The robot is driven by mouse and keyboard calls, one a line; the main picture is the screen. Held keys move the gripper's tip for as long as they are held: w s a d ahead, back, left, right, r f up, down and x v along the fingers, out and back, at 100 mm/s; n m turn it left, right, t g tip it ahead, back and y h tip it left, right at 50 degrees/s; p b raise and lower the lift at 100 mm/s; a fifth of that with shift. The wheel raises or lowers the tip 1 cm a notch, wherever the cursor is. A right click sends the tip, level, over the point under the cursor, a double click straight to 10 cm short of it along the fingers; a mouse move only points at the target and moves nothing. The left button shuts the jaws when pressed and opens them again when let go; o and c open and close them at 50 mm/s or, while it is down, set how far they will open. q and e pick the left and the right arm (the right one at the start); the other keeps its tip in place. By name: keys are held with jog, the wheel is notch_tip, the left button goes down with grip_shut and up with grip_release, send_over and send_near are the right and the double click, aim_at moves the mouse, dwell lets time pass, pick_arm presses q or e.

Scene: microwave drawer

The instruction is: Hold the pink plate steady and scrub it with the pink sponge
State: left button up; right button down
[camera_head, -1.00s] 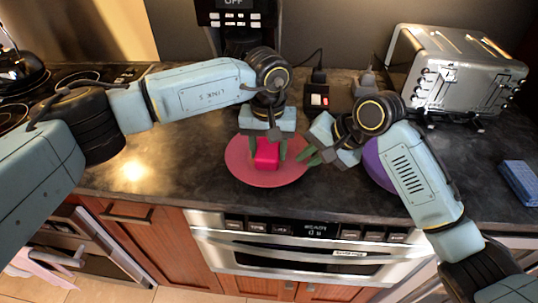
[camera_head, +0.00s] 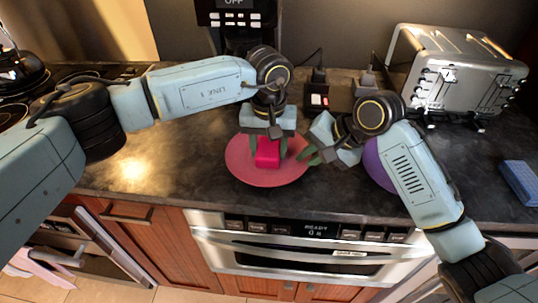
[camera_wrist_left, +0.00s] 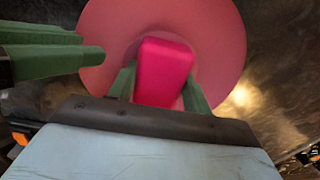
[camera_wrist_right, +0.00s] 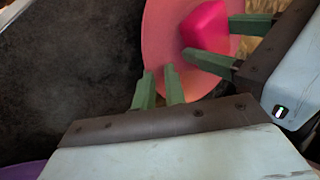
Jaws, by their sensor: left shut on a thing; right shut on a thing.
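The pink plate (camera_head: 262,177) lies on the dark counter in the head view. It also shows in the left wrist view (camera_wrist_left: 222,40) and the right wrist view (camera_wrist_right: 160,40). The bright pink sponge (camera_head: 267,155) is on the plate, between the fingers of my left gripper (camera_head: 267,150). In the left wrist view the sponge (camera_wrist_left: 163,70) sits between both green fingers. My right gripper (camera_head: 312,158) is shut on the plate's right rim. The right wrist view shows its two fingers (camera_wrist_right: 160,90) close together at the plate's edge.
A purple plate (camera_head: 378,168) lies partly hidden under my right forearm. A silver toaster (camera_head: 455,75) stands at the back right and a blue block (camera_head: 520,180) at the right edge. The coffee machine (camera_head: 235,20) stands behind my left gripper. The counter left of the pink plate is clear.

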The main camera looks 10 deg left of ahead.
pick_arm(q)
jog(key=shift+w+f, duration=0.1)
jog(key=shift+w, duration=0.55)
pick_arm(e)
jog(key=shift+f, duration=0.1)
pick_arm(q)
jog(key=shift+s+f, duration=0.1)
jog(key=shift+s, duration=0.8)
jog(key=shift+w, duration=0.9)
jog(key=shift+s, duration=0.95)
pick_arm(e)
jog(key=shift+d, duration=0.1)
pick_arm(q)
jog(key=shift+r, duration=3.2)
jog(key=shift+a, duration=4.5)
